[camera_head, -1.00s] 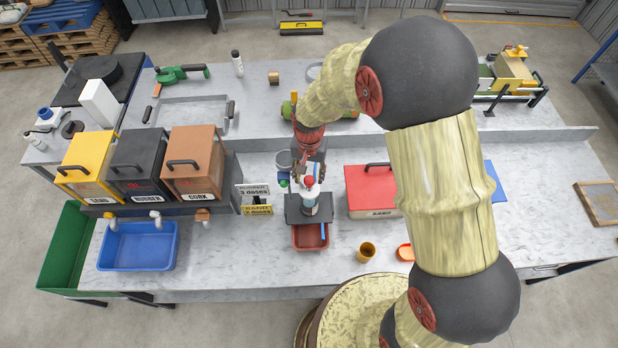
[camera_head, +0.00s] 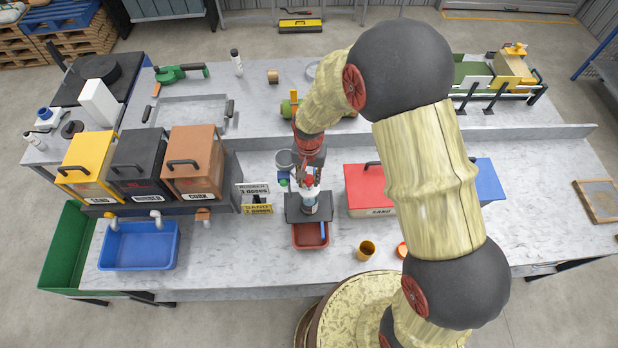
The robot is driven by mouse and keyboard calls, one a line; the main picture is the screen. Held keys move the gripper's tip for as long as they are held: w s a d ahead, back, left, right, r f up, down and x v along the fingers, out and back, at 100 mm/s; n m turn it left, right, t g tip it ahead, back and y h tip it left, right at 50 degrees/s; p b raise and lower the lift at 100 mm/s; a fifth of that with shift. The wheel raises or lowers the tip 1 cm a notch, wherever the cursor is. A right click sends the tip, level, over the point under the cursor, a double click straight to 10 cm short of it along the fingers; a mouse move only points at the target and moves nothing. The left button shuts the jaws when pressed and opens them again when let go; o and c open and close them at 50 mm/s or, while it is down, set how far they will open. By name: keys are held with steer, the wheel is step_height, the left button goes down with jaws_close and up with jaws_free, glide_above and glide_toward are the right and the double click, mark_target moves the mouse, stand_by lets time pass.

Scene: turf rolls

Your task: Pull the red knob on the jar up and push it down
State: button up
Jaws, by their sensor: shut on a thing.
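The jar (camera_head: 309,204), pale with a white top, stands upright on a dark stand at the middle of the bench, above a small red tray (camera_head: 309,242). My gripper (camera_head: 306,181) is at the top of the jar, coming from behind and above. It is shut on the red knob, which the fingers largely cover. At this size I cannot tell whether the knob is up or down.
Sand, rubber and cork bins (camera_head: 194,160) stand on the left behind a blue tub (camera_head: 140,245). A sign (camera_head: 255,197) is just left of the jar.

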mark_target(309, 178)
jaws_close()
stand_by(0.3)
step_height(309, 178, up, 6)
steer(key=shift+f+p, duration=0.2)
steer(key=shift+p, duration=0.35)
steer(key=shift+w, duration=0.15)
steer(key=shift+o, duration=1.3)
jaws_free()
steer(key=o, duration=0.4)
